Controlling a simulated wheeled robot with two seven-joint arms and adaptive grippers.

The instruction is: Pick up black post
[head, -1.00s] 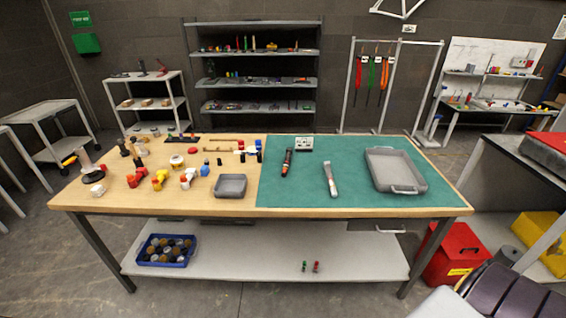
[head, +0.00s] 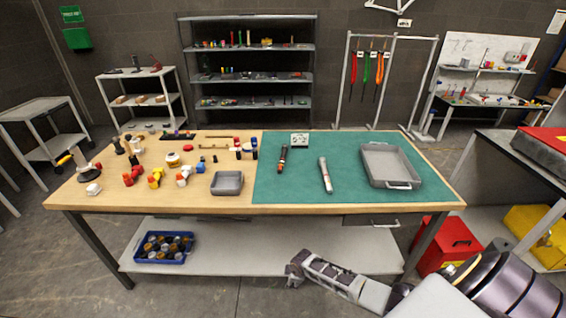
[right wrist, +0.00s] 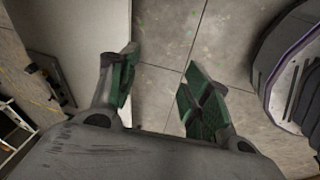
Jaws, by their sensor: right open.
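Several small dark upright pieces stand on the wooden half of the workbench. One dark post (head: 219,160) is behind the grey bin, and others (head: 238,155) stand near the green mat's left edge. Taller dark pieces (head: 118,146) stand at the left. I cannot tell which of these is the black post. My right gripper (head: 293,268) is low in front of the bench, near the lower shelf, well below and apart from the tabletop. The right wrist view shows its two green-padded fingers (right wrist: 155,95) spread and empty above the floor. My left gripper does not show.
The workbench (head: 130,203) carries a small grey bin (head: 228,190), a grey tray (head: 391,183) and tools on a green mat (head: 300,195). Red, yellow and white fittings crowd the left half. A blue crate (head: 165,259) sits on the lower shelf. A red toolbox (head: 450,250) stands at right.

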